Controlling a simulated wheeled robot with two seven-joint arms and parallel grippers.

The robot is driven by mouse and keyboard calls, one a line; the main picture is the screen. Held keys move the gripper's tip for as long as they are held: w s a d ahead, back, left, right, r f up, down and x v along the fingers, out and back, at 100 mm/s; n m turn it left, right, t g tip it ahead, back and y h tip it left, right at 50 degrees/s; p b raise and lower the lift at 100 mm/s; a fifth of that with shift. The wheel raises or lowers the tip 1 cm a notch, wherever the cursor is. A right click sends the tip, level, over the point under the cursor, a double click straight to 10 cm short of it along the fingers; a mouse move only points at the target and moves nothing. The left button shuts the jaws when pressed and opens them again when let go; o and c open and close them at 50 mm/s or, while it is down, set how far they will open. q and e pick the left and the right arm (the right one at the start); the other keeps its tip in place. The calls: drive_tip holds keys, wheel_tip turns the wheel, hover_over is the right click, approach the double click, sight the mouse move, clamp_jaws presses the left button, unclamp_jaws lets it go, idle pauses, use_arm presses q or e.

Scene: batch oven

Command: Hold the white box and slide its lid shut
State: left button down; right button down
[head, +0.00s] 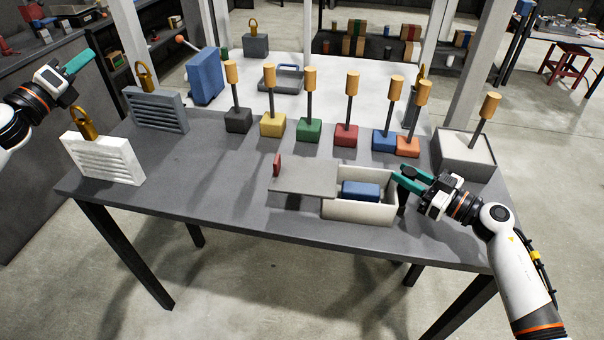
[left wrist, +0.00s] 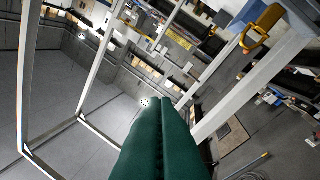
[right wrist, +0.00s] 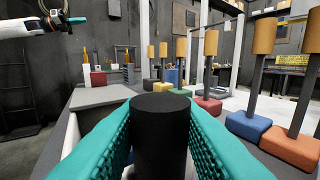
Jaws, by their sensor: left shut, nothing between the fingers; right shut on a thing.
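The white box (head: 358,209) stands near the front edge of the grey table, with a blue block (head: 360,189) inside. Its flat grey lid (head: 310,180) is slid far to the left, leaving the right part of the box open. A red tab (head: 277,164) stands up at the lid's left end. My right gripper (head: 402,181) is at the box's right end, shut on a black upright cylindrical handle (right wrist: 160,125). The lid also shows in the right wrist view (right wrist: 100,97). My left gripper (head: 80,62) is shut and empty, raised at the far left, well away from the box.
A row of coloured blocks with wooden-topped posts, including a red one (head: 346,134), stands behind the box. A grey box (head: 464,158) is at the right. A white vented block (head: 103,160) and a grey vented block (head: 157,111) stand at the left. The table left of the lid is clear.

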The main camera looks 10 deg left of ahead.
use_arm(q)
drive_tip(key=w+a+f+n+g+y, duration=0.1)
drive_tip(key=w+f+n+y, duration=0.2)
drive_tip(key=n, duration=0.6)
drive_tip(key=w+a+f+n+g+y, duration=0.1)
drive_tip(key=w+f+n+y, duration=0.1)
drive_tip(key=n+y, duration=0.5)
drive_tip(key=w+d+f+n+g+h, duration=0.3)
drive_tip(key=w+d+f+n+g, duration=0.15)
drive_tip(key=d+f+n, duration=0.45)
drive_tip(key=d+f+n+g+h, duration=0.2)
drive_tip(key=d+n+g+h, duration=0.3)
drive_tip(key=d, duration=1.1)
drive_tip(key=s+d+r+n+g, duration=0.1)
drive_tip(key=s+d+g, duration=0.5)
drive_tip(key=d, duration=0.6)
drive_tip(key=s+a+x, duration=0.1)
drive_tip(key=x, duration=0.7)
drive_tip(key=shift+s+f+h, duration=0.35)
drive_tip(key=shift+f+h, duration=0.05)
drive_tip(key=shift+f, duration=0.1)
